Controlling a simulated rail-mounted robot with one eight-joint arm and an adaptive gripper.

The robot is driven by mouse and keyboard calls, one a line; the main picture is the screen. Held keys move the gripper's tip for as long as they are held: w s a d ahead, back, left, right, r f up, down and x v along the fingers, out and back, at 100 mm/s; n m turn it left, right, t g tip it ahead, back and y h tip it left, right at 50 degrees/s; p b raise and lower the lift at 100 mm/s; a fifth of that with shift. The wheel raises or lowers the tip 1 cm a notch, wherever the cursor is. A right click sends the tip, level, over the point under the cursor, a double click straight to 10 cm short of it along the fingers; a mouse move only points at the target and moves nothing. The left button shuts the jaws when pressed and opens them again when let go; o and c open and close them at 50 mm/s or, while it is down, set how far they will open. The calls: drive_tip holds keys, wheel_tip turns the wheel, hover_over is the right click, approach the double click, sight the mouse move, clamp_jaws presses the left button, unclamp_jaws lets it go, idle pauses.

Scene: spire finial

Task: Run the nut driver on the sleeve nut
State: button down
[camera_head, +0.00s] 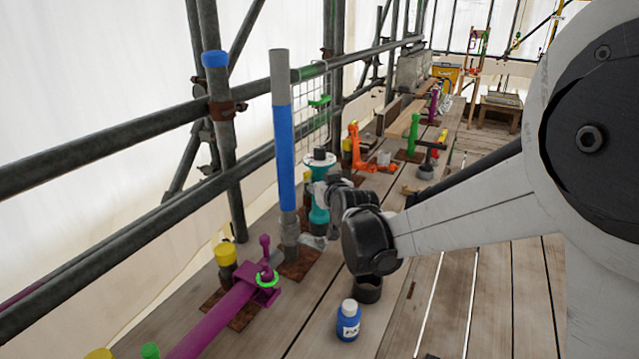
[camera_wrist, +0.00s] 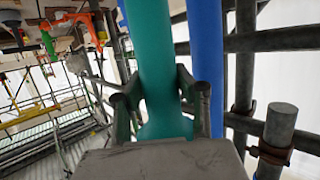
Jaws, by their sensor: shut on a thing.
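A teal, bottle-shaped tool, which I take to be the nut driver (camera_head: 319,215), stands upright at the far side of my wrist in the head view. My gripper (camera_wrist: 160,95) is shut around its teal body (camera_wrist: 155,60) in the wrist view, one finger on each side. A tall grey pole with a blue sleeve (camera_head: 285,150) stands just left of it in the head view; the blue sleeve also shows close beside the tool in the wrist view (camera_wrist: 208,60). I cannot pick out the sleeve nut; my wrist and the tool may hide it.
A purple tool (camera_head: 225,315) with a green ring lies at the front left, beside a yellow-capped post (camera_head: 225,255). A blue bottle (camera_head: 348,320) and a dark cup (camera_head: 367,290) stand on the planks. Scaffold rails (camera_head: 100,140) run along the left. Bare boards lie right.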

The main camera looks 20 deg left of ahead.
drive_tip(key=shift+f+b, duration=1.65)
drive_tip(key=shift+f, duration=0.4)
drive_tip(key=shift+s+f, duration=0.1)
drive_tip(key=shift+f, duration=0.05)
drive_tip(key=shift+s+d+f+b, duration=0.1)
drive_tip(key=shift+f+b, duration=0.2)
drive_tip(key=shift+b, duration=0.1)
drive_tip(key=shift+r, duration=0.15)
